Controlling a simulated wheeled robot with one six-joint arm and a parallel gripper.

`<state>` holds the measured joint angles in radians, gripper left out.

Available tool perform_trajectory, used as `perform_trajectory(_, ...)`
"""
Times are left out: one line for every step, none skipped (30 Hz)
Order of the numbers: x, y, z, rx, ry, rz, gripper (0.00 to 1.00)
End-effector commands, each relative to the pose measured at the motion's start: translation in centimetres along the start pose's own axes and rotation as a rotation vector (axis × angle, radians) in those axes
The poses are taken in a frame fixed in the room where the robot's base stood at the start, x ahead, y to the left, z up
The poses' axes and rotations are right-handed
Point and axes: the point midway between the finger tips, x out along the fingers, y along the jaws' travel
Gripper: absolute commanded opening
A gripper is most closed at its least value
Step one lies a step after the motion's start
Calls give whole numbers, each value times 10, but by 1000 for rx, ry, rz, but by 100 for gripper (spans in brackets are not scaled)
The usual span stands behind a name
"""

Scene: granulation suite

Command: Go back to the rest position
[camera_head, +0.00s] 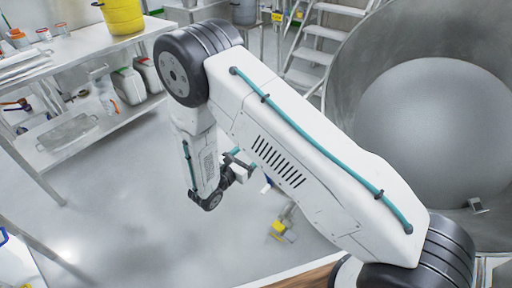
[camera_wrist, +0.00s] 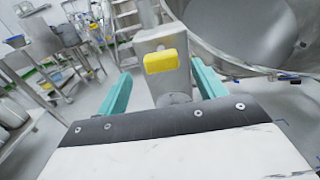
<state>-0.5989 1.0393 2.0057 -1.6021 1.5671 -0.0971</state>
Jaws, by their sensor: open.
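My gripper (camera_wrist: 161,88) shows in the wrist view with its two teal fingers spread wide apart and nothing held between them. Beyond the fingers, a grey metal post with a yellow block (camera_wrist: 160,61) on it lies in line with the gap; I cannot tell how far away it is. In the head view my white arm crosses the middle and folds downward at the left, and it hides most of my gripper. A small yellow and grey item (camera_head: 284,225) shows low beside the arm.
A large steel vessel (camera_head: 350,100) fills the right side. A metal shelf table (camera_head: 85,48) at the left bears a yellow bucket (camera_head: 122,16), with white canisters (camera_head: 129,85) below. Metal stairs (camera_head: 318,57) stand behind. The grey floor (camera_head: 150,235) at lower left is clear.

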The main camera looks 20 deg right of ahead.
Motion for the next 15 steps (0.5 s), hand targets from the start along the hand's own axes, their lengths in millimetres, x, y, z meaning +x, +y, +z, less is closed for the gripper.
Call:
perform_trajectory(-7,1,0,0,0,3,69)
perform_trajectory(-10,0,0,0,0,2,69)
perform_trajectory(-12,0,0,0,0,1,69)
perform_trajectory(-14,0,0,0,0,1,69)
perform_trajectory(-15,0,0,0,0,1,69)
perform_trajectory(-16,0,0,0,0,1,69)
perform_trajectory(-17,0,0,0,0,0,69)
perform_trajectory(-17,0,0,0,0,0,69)
perform_trajectory(-17,0,0,0,-1,0,69)
perform_trajectory(-17,0,0,0,0,0,69)
perform_trajectory(-17,0,0,0,0,0,69)
perform_trajectory(-17,0,0,0,0,0,69)
perform_trajectory(-16,0,0,0,0,0,69)
perform_trajectory(-16,0,0,0,0,0,69)
perform_trajectory(-16,0,0,0,0,0,69)
